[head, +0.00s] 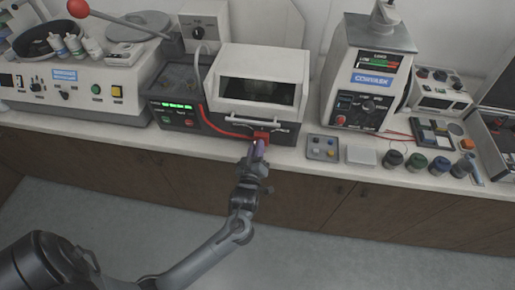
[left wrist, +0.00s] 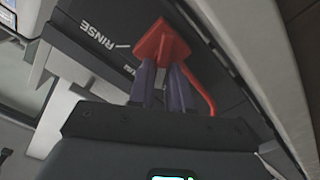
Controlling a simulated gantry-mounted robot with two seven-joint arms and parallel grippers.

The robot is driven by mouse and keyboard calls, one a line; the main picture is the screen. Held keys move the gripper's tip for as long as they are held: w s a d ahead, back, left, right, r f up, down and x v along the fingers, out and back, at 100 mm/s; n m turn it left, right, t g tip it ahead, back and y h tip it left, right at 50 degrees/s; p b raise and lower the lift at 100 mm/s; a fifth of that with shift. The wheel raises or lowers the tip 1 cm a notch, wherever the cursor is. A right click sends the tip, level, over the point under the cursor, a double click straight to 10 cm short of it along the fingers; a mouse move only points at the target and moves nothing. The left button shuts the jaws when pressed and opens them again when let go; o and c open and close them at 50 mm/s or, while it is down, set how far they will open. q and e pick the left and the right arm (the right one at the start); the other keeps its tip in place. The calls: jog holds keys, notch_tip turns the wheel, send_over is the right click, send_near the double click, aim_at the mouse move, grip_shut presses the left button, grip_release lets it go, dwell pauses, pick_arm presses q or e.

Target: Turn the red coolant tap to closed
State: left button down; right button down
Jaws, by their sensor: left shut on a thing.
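The red coolant tap (head: 261,138) is on the front of the dark-based machine with a white hood (head: 262,58). In the left wrist view the red tap (left wrist: 162,42) stands out from a dark panel with the word RINSE beside it. My left gripper (head: 258,149) reaches up to the tap from below. Its two purple-grey fingers (left wrist: 165,82) are shut on the tap, partly hiding it. A thin red part runs down to the right behind the fingers. My right gripper is not in view.
A silver bar handle (head: 253,122) sits just above the tap. A red hose (head: 218,127) runs along the machine's left side. The floor in front is clear.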

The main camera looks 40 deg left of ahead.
pick_arm(q)
jog(key=shift+a+n, duration=0.1)
jog(key=shift+n, duration=1)
jog(key=c, duration=1.1)
grip_release()
jog(key=shift+o, duration=0.2)
jog(key=shift+s, duration=0.1)
jog(key=v, duration=1)
jog(key=shift+s+p, duration=0.3)
jog(key=shift+s, duration=0.05)
